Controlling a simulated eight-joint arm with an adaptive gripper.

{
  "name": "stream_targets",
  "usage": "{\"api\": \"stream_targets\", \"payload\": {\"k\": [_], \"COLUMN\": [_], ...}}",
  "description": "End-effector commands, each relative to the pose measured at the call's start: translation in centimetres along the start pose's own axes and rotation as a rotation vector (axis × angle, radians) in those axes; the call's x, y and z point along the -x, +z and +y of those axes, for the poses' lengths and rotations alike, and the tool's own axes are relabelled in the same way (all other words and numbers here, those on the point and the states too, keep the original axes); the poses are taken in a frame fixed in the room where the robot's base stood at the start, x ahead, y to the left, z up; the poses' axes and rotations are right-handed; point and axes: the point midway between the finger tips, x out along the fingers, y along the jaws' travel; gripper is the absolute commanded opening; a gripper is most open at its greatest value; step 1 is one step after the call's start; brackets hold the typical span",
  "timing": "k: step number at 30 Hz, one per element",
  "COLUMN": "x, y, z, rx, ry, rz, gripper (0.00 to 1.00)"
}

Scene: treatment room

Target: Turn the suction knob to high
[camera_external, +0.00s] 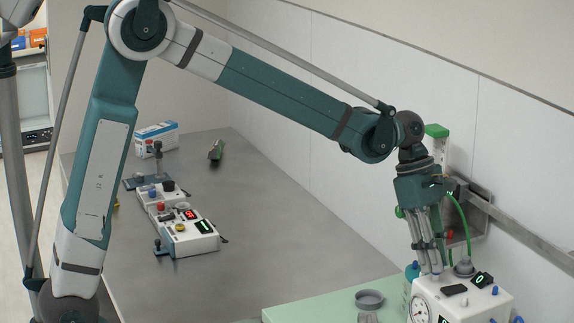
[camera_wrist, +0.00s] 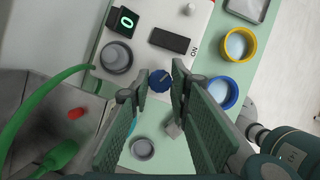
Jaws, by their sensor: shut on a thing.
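The white suction unit (camera_external: 462,299) stands at the lower right of the outside view, with a gauge (camera_external: 420,311) on its front. In the wrist view its top (camera_wrist: 160,18) carries a display (camera_wrist: 122,22) reading 0, a black bar (camera_wrist: 170,40) beside the word ON and a grey round part (camera_wrist: 117,57). A blue round knob (camera_wrist: 160,80) sits at the unit's edge between my fingertips. My gripper (camera_external: 432,275) points down at the unit and is shut on this knob, its fingers on both sides in the wrist view (camera_wrist: 159,82). The knob's setting cannot be read; the fingers hide it in the outside view.
A green hose (camera_external: 462,213) runs beside my gripper. A pale green surface (camera_external: 310,303) with a grey dish (camera_external: 369,299) lies left of the unit. Yellow-rimmed (camera_wrist: 239,44) and blue-rimmed (camera_wrist: 223,91) cups stand near it. A wall rail (camera_external: 520,240) is behind. The grey counter (camera_external: 290,230) is largely clear.

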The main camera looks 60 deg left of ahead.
Motion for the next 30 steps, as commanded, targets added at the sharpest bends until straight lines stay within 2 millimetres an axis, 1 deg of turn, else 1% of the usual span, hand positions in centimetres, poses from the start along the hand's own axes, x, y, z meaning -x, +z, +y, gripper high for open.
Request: {"api": "stream_targets", "payload": {"k": [6, 12, 18, 30], "x": [-0.09, -0.11, -0.1, -0.11], "y": [-0.09, -0.13, -0.15, -0.16], "z": [-0.27, -0.29, -0.29, -0.3], "rx": [0.157, 0.256, 0.302, 0.31], "ry": [0.065, 0.106, 0.125, 0.127], "rz": [0.002, 0.003, 0.003, 0.004], "gripper": [0.07, 0.07, 0.07, 0.07]}}
